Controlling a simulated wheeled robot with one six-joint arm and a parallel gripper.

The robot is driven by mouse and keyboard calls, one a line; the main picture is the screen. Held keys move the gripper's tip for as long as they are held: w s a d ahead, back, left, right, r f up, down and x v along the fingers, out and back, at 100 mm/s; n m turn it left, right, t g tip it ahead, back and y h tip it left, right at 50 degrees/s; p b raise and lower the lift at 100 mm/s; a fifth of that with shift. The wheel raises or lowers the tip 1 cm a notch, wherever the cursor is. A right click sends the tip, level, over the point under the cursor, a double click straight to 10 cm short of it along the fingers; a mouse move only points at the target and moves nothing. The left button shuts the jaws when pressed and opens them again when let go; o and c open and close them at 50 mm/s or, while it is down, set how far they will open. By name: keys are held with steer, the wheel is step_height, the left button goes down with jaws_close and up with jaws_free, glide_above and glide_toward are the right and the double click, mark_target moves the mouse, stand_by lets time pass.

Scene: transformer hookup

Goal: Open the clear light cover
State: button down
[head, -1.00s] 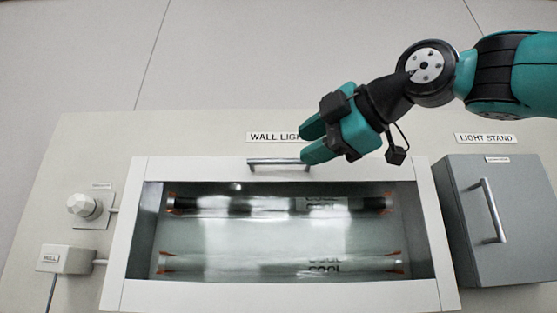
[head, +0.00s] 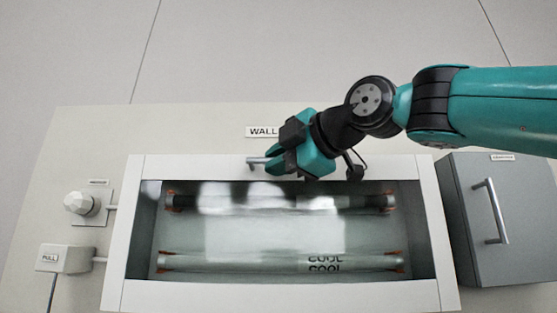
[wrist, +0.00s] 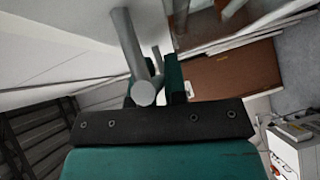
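The clear light cover (head: 275,235) is closed over the white-framed light box, with bright reflections on it. Its metal bar handle (head: 256,161) is on the top rim. My gripper (head: 272,163) is at this handle and hides its right part; only the left end shows. In the wrist view the handle (wrist: 128,45) comes in close to the fingers, beside a teal finger (wrist: 174,76). I cannot tell whether the fingers are closed on it or only around it.
Two tubes, an upper one (head: 240,203) and a lower one (head: 240,263), lie behind the cover. A grey box (head: 520,225) with its own handle (head: 490,210) stands on the right. A white knob (head: 78,203) and a PULL box (head: 65,259) are on the left.

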steer(key=s+b, duration=0.2)
steer(key=b, duration=0.1)
steer(key=s+f+n+t+b, duration=0.1)
steer(key=b, duration=0.1)
steer(key=shift+s+y, duration=0.2)
steer(key=shift+y, duration=0.1)
steer(key=c, duration=1.2)
jaws_free()
steer(key=shift+o, duration=0.2)
